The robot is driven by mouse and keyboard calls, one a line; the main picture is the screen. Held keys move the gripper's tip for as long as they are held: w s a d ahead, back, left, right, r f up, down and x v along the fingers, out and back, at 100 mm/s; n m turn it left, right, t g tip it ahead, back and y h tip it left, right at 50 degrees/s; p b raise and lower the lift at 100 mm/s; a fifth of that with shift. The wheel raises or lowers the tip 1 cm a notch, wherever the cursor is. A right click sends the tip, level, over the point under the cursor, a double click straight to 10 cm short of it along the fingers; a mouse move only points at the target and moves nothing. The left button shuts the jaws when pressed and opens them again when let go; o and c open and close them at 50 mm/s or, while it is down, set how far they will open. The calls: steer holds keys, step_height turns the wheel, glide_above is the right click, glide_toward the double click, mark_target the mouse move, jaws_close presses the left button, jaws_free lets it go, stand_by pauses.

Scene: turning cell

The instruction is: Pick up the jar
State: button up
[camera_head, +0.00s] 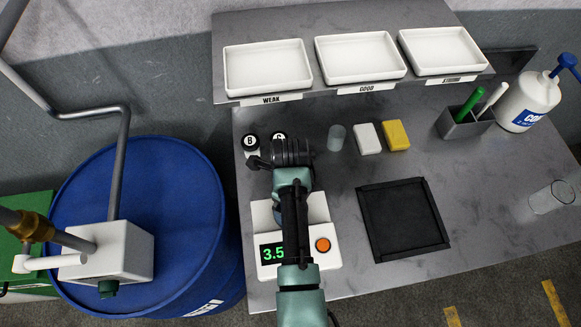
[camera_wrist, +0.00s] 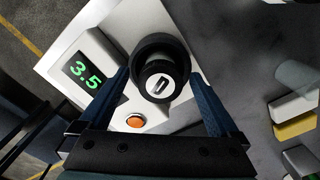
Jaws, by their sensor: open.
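The jar (camera_wrist: 158,88) has a black lid with a white disc bearing a dark mark that I cannot read for certain. In the wrist view it stands between my gripper's two blue fingers, over a white device (camera_wrist: 62,42) with a green "3.5" display. A dark ring shows around the jar's far side. In the head view my gripper (camera_head: 282,158) and arm hide this jar, and the white device (camera_head: 325,262) sits below.
Black-lidded jars marked B (camera_head: 250,141) and C (camera_head: 279,137) stand just behind my gripper. A clear cup (camera_head: 337,137), white block (camera_head: 367,138) and yellow block (camera_head: 396,134) are to the right. A black square tray (camera_head: 362,222) lies nearby. A blue drum (camera_head: 180,200) is left.

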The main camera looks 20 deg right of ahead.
jaws_close()
stand_by(0.5)
steer(key=shift+r, duration=0.1)
